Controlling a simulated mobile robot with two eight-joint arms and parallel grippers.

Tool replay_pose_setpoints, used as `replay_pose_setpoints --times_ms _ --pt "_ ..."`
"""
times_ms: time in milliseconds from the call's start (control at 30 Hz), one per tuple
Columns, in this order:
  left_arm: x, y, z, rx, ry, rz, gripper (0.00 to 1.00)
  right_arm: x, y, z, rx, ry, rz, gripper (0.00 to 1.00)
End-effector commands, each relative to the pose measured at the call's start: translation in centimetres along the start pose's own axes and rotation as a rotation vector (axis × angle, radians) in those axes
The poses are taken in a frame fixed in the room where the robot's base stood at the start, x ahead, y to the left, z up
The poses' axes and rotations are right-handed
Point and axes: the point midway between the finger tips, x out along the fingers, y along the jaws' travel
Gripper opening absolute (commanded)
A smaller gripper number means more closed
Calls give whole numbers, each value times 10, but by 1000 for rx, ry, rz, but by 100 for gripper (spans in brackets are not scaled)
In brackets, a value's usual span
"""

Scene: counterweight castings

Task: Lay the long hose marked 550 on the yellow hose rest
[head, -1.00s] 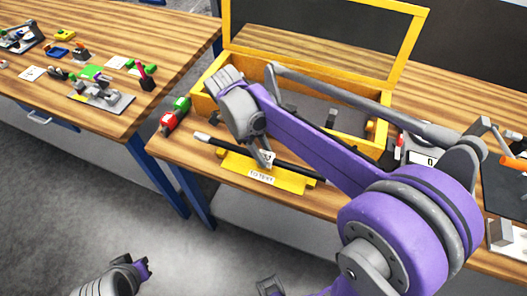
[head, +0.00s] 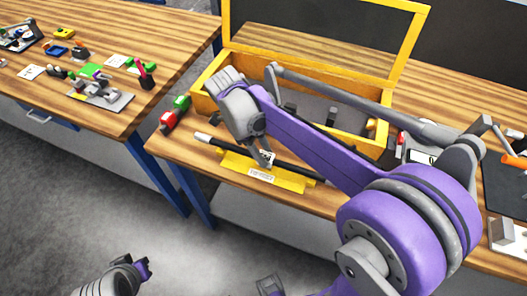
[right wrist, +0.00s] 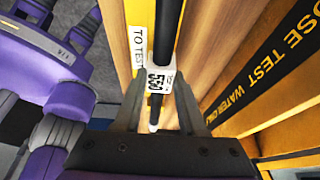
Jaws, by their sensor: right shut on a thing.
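The long black hose (head: 219,143) lies along the yellow hose rest (head: 297,184) near the table's front edge, its pale end sticking out to the left. Its white tag reads 550 in the right wrist view (right wrist: 157,81). The rest has a white label, partly readable as "TO TEST" in the right wrist view (right wrist: 139,42). My right gripper (head: 267,161) points down over the middle of the rest and is shut on the hose at the tag. My right forearm hides part of the hose's right side. Part of my left arm shows at the lower left; its jaws cannot be made out.
A yellow-framed test box (head: 208,88) with an open lid stands just behind the rest, lettered "HOSE TEST WATER ONLY" in the right wrist view (right wrist: 283,60). A red and green item (head: 172,113) lies left of it. Another table (head: 165,45) with small parts stands at the left.

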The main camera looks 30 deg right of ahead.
Motion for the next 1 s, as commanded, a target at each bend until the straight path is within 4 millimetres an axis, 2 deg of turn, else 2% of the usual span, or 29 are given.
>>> replay_pose_setpoints --times_ms 200,233,400,433,767,1000 --pt "3 0 2 0 -2 0 0 4 0 2 0 1 0 0" --pt "3 0 2 0 -2 0 0 4 0 2 0 1 0 42" --pt "2 0 2 0 -1 0 0 4 0 2 0 0 0 72" --pt "2 0 2 0 -1 0 0 4 0 2 0 0 0 75" --pt "1 0 1 0 -1 0 0 3 0 1 0 0 0 75" --pt "-8 0 -7 0 5 0 0 -11 0 -4 0 -1 0 75"
